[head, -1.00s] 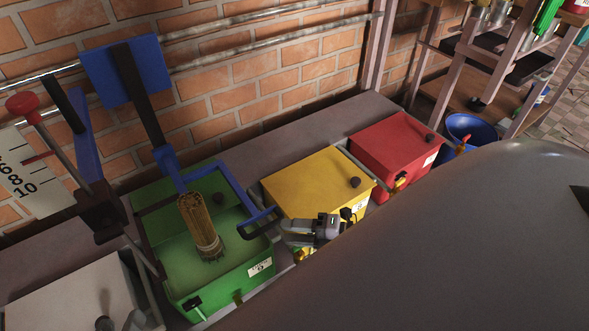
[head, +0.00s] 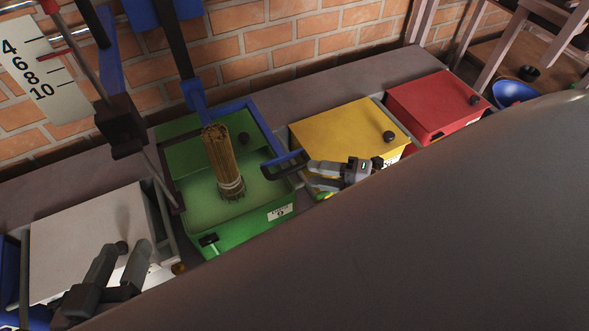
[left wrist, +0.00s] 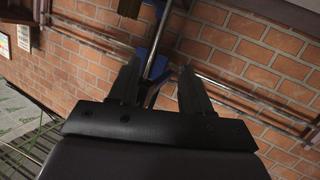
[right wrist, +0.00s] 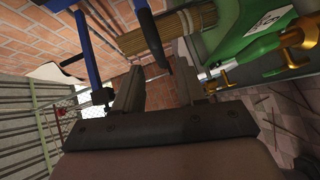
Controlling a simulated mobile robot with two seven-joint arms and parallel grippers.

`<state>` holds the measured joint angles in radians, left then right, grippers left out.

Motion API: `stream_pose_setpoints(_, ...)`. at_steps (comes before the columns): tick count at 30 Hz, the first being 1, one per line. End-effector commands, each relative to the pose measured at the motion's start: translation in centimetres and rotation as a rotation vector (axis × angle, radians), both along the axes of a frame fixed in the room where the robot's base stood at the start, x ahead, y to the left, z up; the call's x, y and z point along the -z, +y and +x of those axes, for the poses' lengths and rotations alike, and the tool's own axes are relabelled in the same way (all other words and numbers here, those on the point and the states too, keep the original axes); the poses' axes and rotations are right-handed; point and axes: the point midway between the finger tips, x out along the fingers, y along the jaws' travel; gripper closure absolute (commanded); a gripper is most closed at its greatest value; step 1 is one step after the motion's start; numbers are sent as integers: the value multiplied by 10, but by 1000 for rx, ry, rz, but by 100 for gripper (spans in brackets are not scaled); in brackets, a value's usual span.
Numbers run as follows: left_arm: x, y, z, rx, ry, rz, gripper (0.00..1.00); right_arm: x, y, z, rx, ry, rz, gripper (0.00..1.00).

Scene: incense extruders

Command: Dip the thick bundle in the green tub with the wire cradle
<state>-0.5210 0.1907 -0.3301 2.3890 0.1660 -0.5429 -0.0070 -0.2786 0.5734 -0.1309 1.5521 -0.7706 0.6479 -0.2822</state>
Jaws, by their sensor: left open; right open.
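The thick bundle (head: 222,160) of sticks stands slightly tilted in the green tub (head: 245,230), its tied lower end at the pale green liquid. A blue frame (head: 262,125), apparently the cradle, hangs around the bundle's far and right sides and ends in a dark handle loop (head: 285,161). My right gripper (head: 311,174) is open just right of this loop. In the right wrist view the bundle (right wrist: 165,32) and a dark bar (right wrist: 152,38) lie just beyond my open fingers (right wrist: 158,80). My left gripper (head: 122,252) is open and empty above the white tub's lid (head: 85,235).
A yellow-lidded tub (head: 345,130) and a red-lidded tub (head: 430,105) stand to the right. A dark post and a numbered scale (head: 42,75) rise at the left. A brick wall is behind. A large dark curved surface (head: 420,250) fills the lower right.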

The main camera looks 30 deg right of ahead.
Motion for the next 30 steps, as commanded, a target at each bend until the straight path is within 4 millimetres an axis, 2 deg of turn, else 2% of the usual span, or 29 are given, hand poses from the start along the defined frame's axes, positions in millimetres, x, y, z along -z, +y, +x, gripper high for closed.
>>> stream_pose_setpoints(12, 0, 9, -3, -17, -75, 56, 52, 8, 39, 42, -2, -3, 2, 60)
stream_pose_setpoints(24, -3, 11, -4, -20, -90, 66, 52, 8, 45, 49, -1, -1, 1, 60)
stream_pose_setpoints(25, -3, 11, -4, -20, -90, 66, 52, 8, 45, 49, -1, -1, 1, 63)
stream_pose_setpoints(28, -3, 10, -4, -19, -90, 66, 52, 8, 45, 49, -1, -1, 1, 96)
stream_pose_setpoints(29, -3, 10, -4, -19, -90, 66, 52, 8, 45, 49, -1, -1, 1, 100)
stream_pose_setpoints(30, -3, 10, -4, -19, -90, 66, 52, 8, 45, 49, -1, -1, 1, 100)
